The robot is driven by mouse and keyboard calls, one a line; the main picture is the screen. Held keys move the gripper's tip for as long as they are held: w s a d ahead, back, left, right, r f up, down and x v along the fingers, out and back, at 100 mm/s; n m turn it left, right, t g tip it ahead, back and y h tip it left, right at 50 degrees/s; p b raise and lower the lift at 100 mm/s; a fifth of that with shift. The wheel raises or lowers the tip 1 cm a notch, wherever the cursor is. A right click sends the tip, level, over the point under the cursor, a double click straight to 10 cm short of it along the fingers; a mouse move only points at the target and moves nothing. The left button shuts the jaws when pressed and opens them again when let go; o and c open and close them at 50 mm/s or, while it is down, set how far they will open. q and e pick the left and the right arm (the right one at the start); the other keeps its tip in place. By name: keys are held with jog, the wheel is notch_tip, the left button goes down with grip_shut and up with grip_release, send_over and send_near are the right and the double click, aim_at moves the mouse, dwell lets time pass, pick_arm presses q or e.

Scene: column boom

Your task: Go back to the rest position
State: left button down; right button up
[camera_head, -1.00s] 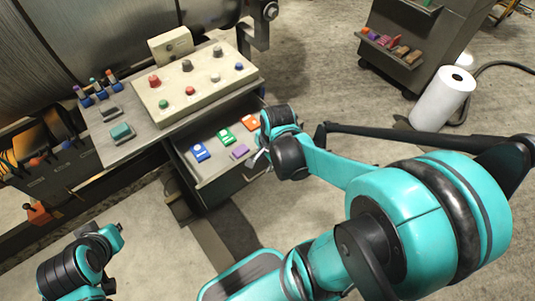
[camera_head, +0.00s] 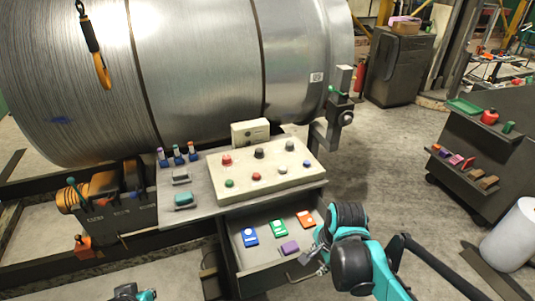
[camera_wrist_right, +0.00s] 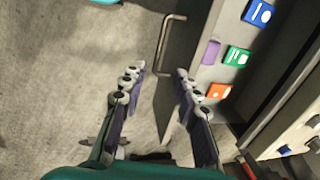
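My right gripper (camera_head: 318,256) is at the front right of the open drawer (camera_head: 262,262), close to its handle (camera_head: 302,276). In the right wrist view its two fingers (camera_wrist_right: 159,76) are spread apart with nothing between the tips. The metal handle (camera_wrist_right: 164,45) shows beyond the fingertips there, and no contact is visible. Of my left arm, only a small dark and teal part shows at the bottom edge of the head view; its fingers do not show.
The drawer holds a blue (camera_head: 250,237), a green (camera_head: 279,228), an orange (camera_head: 305,219) and a purple item (camera_head: 289,247). Above it is a button panel (camera_head: 262,180). A large metal drum (camera_head: 200,70) stands behind. A dark cabinet (camera_head: 490,145) and white roll (camera_head: 511,235) stand right; floor between is clear.

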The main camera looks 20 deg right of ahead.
jog(key=a+r+n+t, duration=0.5)
jog(key=a+n, duration=0.2)
jog(key=n, duration=1)
jog(key=shift+s+a, duration=0.2)
jog(key=shift+a, duration=0.15)
